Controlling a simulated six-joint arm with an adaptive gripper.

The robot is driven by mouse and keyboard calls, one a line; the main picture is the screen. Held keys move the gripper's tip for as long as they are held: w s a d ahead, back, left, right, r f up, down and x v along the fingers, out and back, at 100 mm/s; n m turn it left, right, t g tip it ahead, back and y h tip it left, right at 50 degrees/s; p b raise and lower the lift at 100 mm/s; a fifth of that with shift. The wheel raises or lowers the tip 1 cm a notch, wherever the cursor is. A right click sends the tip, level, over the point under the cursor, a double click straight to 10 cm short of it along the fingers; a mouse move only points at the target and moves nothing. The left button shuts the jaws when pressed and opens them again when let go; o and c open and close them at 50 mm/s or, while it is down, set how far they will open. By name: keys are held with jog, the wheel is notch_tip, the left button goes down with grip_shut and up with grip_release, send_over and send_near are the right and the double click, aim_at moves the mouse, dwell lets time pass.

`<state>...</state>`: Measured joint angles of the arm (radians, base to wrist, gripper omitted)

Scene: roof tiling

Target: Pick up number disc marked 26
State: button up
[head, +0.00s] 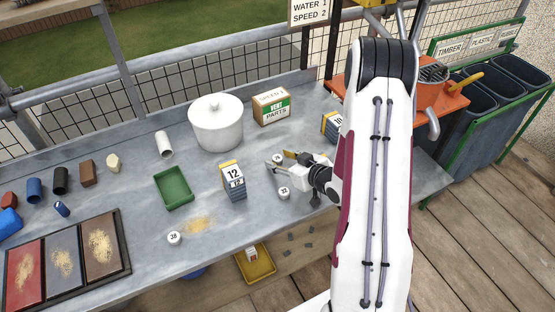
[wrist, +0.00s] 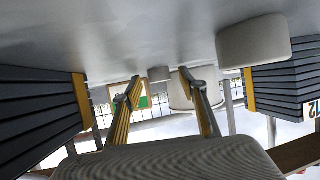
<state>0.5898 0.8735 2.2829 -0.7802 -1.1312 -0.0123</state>
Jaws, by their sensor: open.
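Three white number discs stand on the grey bench. One disc (head: 277,158) is by my gripper's fingertips; its number is too small to read surely. It shows in the wrist view as a small pale cylinder (wrist: 159,75), between and beyond the fingers, apart from them. A disc that seems marked 32 (head: 283,193) stands nearer the bench front, beside my gripper. It seems to be the large pale block (wrist: 253,41) in the wrist view. A disc marked 38 (head: 174,238) is at the front left. My gripper (head: 279,161) is open and empty, low over the bench.
A tile stack marked 12 (head: 233,180) stands left of my gripper, another marked 10 (head: 331,126) behind right. A white pot (head: 216,125) and a parts box (head: 272,107) stand behind. A green tray (head: 174,188) is further left. Bare bench surrounds the discs.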

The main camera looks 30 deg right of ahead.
aim_at(280, 160)
jog(key=shift+w, duration=0.1)
dwell(0.4)
jog(key=c, duration=0.9)
jog(key=shift+r, duration=4.9)
